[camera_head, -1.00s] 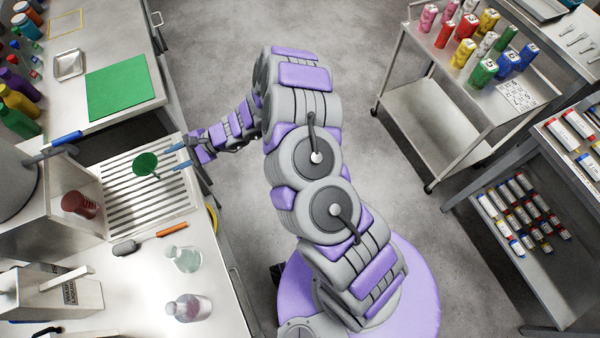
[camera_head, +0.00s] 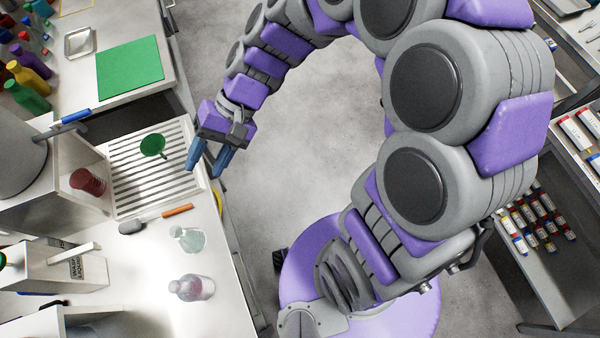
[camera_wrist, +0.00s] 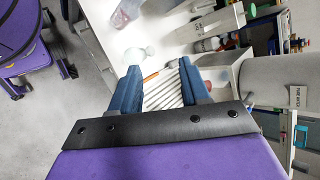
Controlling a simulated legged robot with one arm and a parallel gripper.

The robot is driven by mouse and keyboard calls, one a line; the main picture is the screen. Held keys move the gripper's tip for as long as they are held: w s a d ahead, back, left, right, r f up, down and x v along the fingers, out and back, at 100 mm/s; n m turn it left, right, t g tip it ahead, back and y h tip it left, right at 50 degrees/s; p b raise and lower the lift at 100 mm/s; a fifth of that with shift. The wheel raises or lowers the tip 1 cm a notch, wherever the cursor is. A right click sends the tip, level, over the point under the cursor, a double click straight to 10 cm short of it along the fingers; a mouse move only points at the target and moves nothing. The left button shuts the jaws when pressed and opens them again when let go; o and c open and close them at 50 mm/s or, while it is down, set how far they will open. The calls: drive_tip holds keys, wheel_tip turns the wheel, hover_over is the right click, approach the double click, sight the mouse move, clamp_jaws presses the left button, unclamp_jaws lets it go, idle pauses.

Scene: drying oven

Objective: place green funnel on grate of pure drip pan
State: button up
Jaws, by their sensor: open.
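The green funnel (camera_head: 153,145) lies on the white slatted grate (camera_head: 150,188) of the drip pan, near its upper middle in the head view. It looks tilted, with its stem toward the lower right. My gripper (camera_head: 207,172) is open and empty, to the right of the funnel and apart from it, by the right edge of the pan. In the wrist view the gripper's blue fingers (camera_wrist: 162,90) stand apart, with the grate's white slats (camera_wrist: 165,88) showing beyond and between them. I cannot make out the funnel in the wrist view.
An open oven with a red container (camera_head: 88,182) inside stands left of the grate. An orange-handled tool (camera_head: 177,211), a clear flask (camera_head: 188,239) and a bottle (camera_head: 192,287) stand or lie below it. A green mat (camera_head: 130,67) lies above. Open floor is to the right.

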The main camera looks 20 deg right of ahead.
drive_tip(key=s+d+r+t+h, duration=0.1)
drive_tip(key=s+d+h, duration=0.3)
drive_tip(key=d, duration=0.7)
drive_tip(key=s+d+t+h, duration=0.1)
drive_tip(key=s+d+h, duration=0.3)
drive_tip(key=s+d, duration=0.5)
drive_tip(key=d, duration=0.2)
drive_tip(key=shift+d+r+t, duration=0.35)
drive_tip(key=shift+d+t, duration=0.05)
drive_tip(key=shift+a, duration=0.2)
